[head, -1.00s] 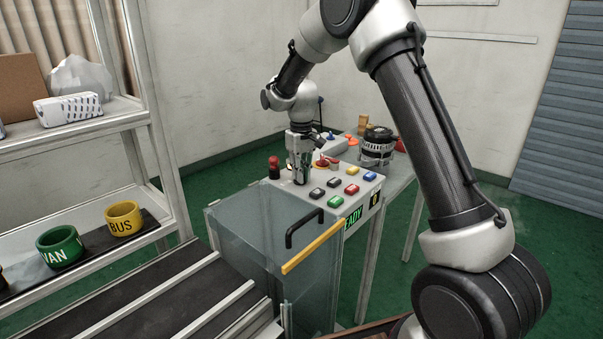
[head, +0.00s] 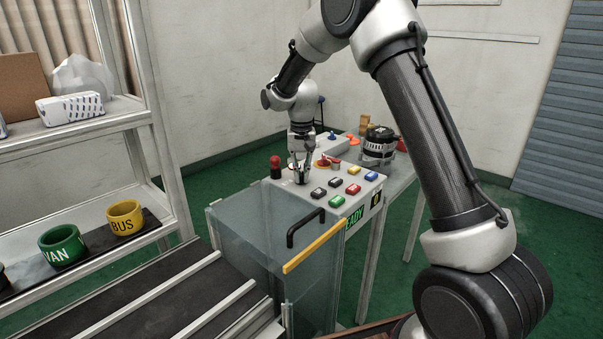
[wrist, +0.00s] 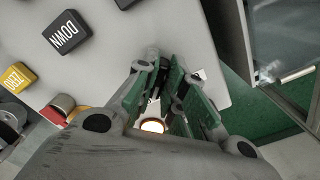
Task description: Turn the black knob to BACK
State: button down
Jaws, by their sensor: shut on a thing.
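My gripper (head: 301,172) points down onto the left part of the light grey control panel (head: 327,205), near the red beacon. In the wrist view, its green-padded fingers (wrist: 165,84) are close together over the panel, shut on the black knob. The knob is almost wholly hidden between and behind the fingers. A small white label shows beside the right finger, but I cannot read it. I cannot tell which mark the knob points at.
Several coloured buttons lie right of my gripper; a black DOWN button (wrist: 65,35) is near. A red beacon (head: 275,167) stands close on the left. A clear guard with a yellow bar (head: 314,248) is in front. An alternator (head: 378,146) sits behind right.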

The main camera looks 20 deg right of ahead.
aim_at(301, 174)
jog(key=shift+w, duration=0.1)
jog(key=c, duration=1.5)
grip_release()
notch_tip(301, 174, up, 12)
